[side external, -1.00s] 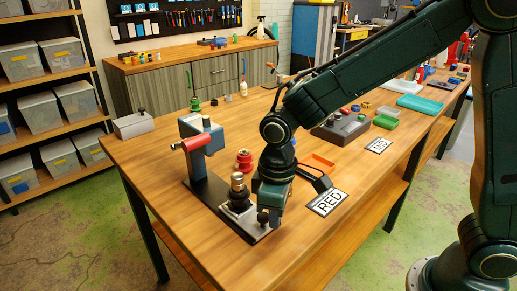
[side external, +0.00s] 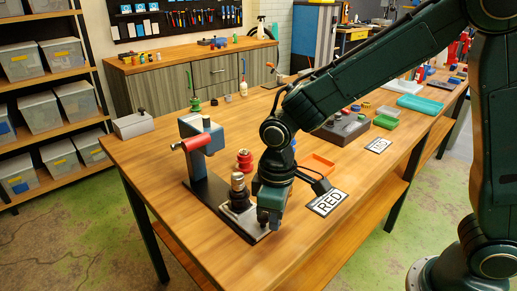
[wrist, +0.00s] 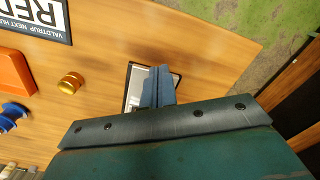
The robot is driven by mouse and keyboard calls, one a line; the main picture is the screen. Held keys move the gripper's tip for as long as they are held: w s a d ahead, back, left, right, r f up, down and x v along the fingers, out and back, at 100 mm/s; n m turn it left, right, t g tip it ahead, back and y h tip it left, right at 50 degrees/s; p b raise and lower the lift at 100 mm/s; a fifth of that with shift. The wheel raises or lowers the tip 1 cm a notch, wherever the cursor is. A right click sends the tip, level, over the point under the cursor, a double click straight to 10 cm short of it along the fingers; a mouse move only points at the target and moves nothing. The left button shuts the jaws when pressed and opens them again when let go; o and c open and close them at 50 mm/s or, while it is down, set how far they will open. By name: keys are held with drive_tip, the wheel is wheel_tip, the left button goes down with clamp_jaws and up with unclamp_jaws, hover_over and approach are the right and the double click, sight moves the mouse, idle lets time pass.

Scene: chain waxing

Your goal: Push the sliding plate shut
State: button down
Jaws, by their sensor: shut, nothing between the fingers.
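The press stands on a long black base on the wooden table, with a blue-grey body (side external: 203,131) and a red handle (side external: 197,142). A black holder with a silver top (side external: 238,190) stands towards the near end of the base. The pale metal sliding plate (side external: 259,236) lies low at this near end, partly hidden by my gripper (side external: 268,222). In the wrist view my gripper's closed fingers (wrist: 157,88) are over the pale plate in its dark frame (wrist: 135,88). The fingers are shut and empty. I cannot tell whether they touch the plate.
A RED label card (side external: 327,203) and an orange tray (side external: 318,163) lie to the right. A red spool-like part (side external: 244,160) stands behind the holder. A gold knob (wrist: 70,82) shows in the wrist view. The table's near edge is close, with clear wood around it.

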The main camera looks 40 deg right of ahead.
sight(242, 205)
drive_tip(key=shift+f, duration=1.4)
drive_tip(key=shift+w, duration=0.15)
drive_tip(key=shift+w, duration=5.1)
drive_tip(key=shift+r, duration=0.1)
drive_tip(key=shift+s+r, duration=0.35)
drive_tip(key=shift+r, duration=0.5)
drive_tip(key=shift+s+r, duration=0.2)
drive_tip(key=shift+r, duration=0.6)
drive_tip(key=shift+s+r, duration=0.25)
drive_tip(key=shift+r, duration=0.5)
drive_tip(key=shift+r, duration=0.1)
